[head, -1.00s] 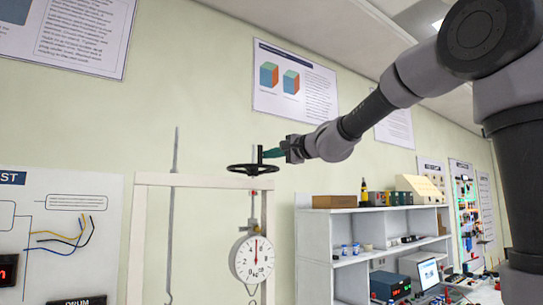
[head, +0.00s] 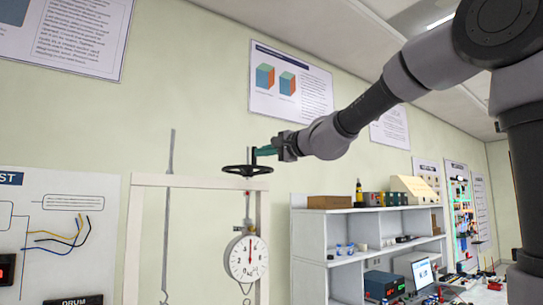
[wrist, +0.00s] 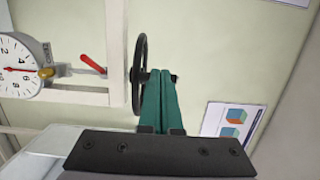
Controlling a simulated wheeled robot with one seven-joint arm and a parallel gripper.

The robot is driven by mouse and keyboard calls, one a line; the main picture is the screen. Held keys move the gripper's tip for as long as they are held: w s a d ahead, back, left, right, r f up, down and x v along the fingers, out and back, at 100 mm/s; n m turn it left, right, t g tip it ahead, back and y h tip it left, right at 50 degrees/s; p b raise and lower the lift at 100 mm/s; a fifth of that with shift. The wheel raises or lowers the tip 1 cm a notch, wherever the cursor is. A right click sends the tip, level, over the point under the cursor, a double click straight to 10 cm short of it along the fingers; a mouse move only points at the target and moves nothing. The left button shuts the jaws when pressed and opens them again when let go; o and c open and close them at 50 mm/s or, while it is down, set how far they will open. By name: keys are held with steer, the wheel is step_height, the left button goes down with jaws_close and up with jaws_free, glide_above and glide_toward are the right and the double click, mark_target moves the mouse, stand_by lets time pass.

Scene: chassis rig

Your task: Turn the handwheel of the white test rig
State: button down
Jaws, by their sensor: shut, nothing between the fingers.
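The white test rig (head: 198,181) is an upright white frame with a black spoked handwheel (head: 247,170) lying flat over its top bar. A short dark upright post stands on the wheel. My gripper (head: 257,152) has green fingers, closed together, at the post just above the wheel. In the wrist view the handwheel (wrist: 138,75) appears edge-on, left of my gripper (wrist: 160,72). A dark knob end shows just right of the fingers. I cannot tell whether the fingers touch the post or wheel. A round dial (head: 247,258) with a red pointer hangs below the wheel.
A grey shelf unit (head: 340,216) with boxes and small items stands to the right. A white panel with wires (head: 62,215) is at the left. A thin rod (head: 168,220) hangs in the frame. Posters hang on the wall behind.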

steer(key=s+f+n+h, duration=0.4)
steer(key=s+f+n, duration=0.15)
steer(key=n, duration=1.15)
steer(key=s+r+n+t, duration=0.25)
steer(key=r+n, duration=0.35)
steer(key=n, duration=1)
steer(key=w+d+x, duration=0.1)
steer(key=d+x, duration=0.1)
steer(key=x, duration=0.8)
steer(key=shift+w+y, duration=0.3)
steer(key=shift+w, duration=0.1)
